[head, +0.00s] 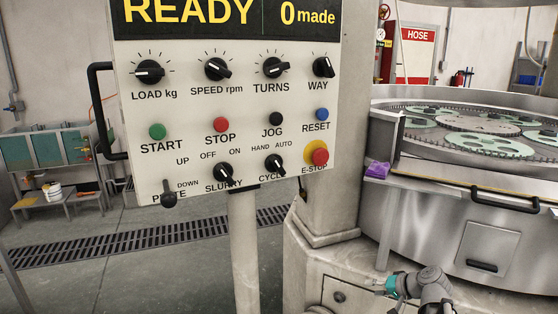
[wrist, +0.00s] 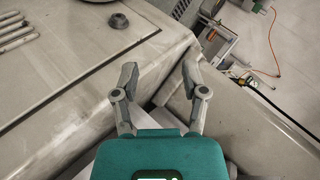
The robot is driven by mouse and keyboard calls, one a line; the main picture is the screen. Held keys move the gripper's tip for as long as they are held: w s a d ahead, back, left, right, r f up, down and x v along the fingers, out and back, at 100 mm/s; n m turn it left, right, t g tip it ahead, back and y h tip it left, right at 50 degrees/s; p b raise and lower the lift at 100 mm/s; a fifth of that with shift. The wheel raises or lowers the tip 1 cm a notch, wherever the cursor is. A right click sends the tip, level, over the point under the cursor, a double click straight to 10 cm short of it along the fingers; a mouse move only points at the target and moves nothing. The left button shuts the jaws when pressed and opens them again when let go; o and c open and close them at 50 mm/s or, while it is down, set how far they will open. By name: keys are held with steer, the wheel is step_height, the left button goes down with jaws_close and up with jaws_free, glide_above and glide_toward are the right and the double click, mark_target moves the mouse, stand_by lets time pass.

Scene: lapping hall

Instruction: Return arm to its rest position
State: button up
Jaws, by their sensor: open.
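My gripper (wrist: 158,88) shows in the wrist view with its two grey fingers spread apart and nothing between them. It hangs over the edge of a pale machine housing (wrist: 60,120). In the head view my arm shows at the bottom right, in front of the machine base (head: 340,262), with a teal part near its end. The fingertips are too small to make out clearly there.
A control panel (head: 235,100) reading READY and 0 made stands close on a post (head: 245,250). The lapping machine (head: 480,225) is at right, with a purple item (head: 377,170) on its ledge. A floor grating (head: 100,243) crosses open floor at left.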

steer(key=s+a+f+n+g+h, duration=0.4)
steer(key=s+a+f+g+h, duration=0.3)
steer(key=s+a, duration=0.45)
step_height(320, 180, up, 21)
steer(key=p, duration=2.1)
steer(key=shift+w+a, duration=0.15)
steer(key=shift+w, duration=0.1)
